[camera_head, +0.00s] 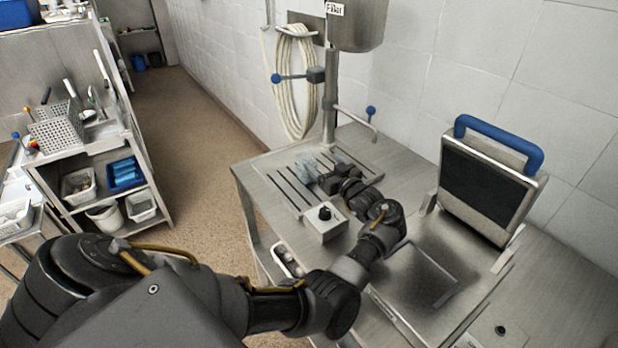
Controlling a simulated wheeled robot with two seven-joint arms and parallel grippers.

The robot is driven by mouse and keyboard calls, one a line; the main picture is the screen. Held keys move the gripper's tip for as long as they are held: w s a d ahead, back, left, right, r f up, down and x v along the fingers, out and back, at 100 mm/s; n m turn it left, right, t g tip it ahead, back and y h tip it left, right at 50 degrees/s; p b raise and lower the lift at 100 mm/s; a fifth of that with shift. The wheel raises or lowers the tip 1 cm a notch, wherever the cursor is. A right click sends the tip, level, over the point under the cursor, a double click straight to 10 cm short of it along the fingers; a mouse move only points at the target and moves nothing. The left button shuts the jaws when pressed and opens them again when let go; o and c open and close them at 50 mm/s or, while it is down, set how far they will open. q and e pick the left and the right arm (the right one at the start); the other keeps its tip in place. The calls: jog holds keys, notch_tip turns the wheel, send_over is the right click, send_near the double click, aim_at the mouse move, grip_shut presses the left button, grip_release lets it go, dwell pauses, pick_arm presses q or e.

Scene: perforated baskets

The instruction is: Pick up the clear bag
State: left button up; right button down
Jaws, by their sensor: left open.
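A clear, faintly bluish bag (305,167) lies on the slotted grate of the steel table (262,178), below the filler machine. My left gripper (322,174) reaches in over the grate from the right, with its open fingers beside the bag. The gripper partly covers the bag's right side. I cannot tell whether the fingers touch the bag. My right gripper is not in view.
A control box with a black knob (325,222) stands in front of the grate, close to my left arm. A filler column (329,110) with blue-knobbed handles rises behind the grate. A machine with a blue-handled lid (490,185) stands at the right. A shelf unit (100,150) is at the left.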

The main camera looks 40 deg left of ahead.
aim_at(308, 156)
pick_arm(q)
jog(key=a+f+b, duration=0.1)
jog(key=w+a+f+b, duration=0.1)
jog(key=a, duration=0.1)
jog(key=w+a+f+b, duration=0.1)
jog(key=a+b, duration=0.1)
jog(key=shift+f, duration=0.15)
jog(key=shift+w+a+b, duration=0.2)
jog(key=shift+a+b, duration=0.15)
jog(key=shift+a, duration=0.35)
jog(key=b+x, duration=0.2)
jog(key=x, duration=0.1)
jog(key=shift+a, duration=0.4)
jog(key=shift+w+a, duration=0.15)
jog(key=shift+a, duration=0.05)
jog(key=shift+d, duration=0.1)
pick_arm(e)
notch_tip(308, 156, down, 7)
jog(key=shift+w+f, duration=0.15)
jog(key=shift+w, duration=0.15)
